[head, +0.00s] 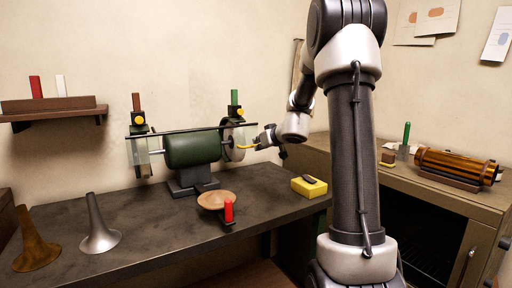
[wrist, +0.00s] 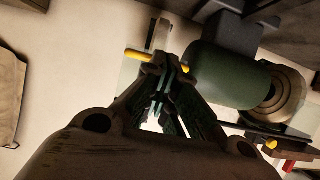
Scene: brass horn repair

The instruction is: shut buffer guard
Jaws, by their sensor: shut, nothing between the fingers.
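The buffer (head: 192,148) is a dark green motor on the bench, with a wheel and a clear guard at each end. The right guard (head: 238,135) hangs beside the right wheel, with a yellow handle (head: 244,147) sticking out toward my gripper (head: 262,139). The left guard (head: 143,158) hangs at the other end. In the wrist view my gripper (wrist: 166,78) is shut and empty. Its fingertips overlap the middle of the yellow handle (wrist: 136,55), which shows on both sides of them; I cannot tell whether they touch. The motor (wrist: 222,75) is close beside.
A round brown dish (head: 215,200) and a red-handled item (head: 228,211) stand before the buffer. Two horn bells (head: 98,226) stand at left. A cabinet (head: 440,200) is at right.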

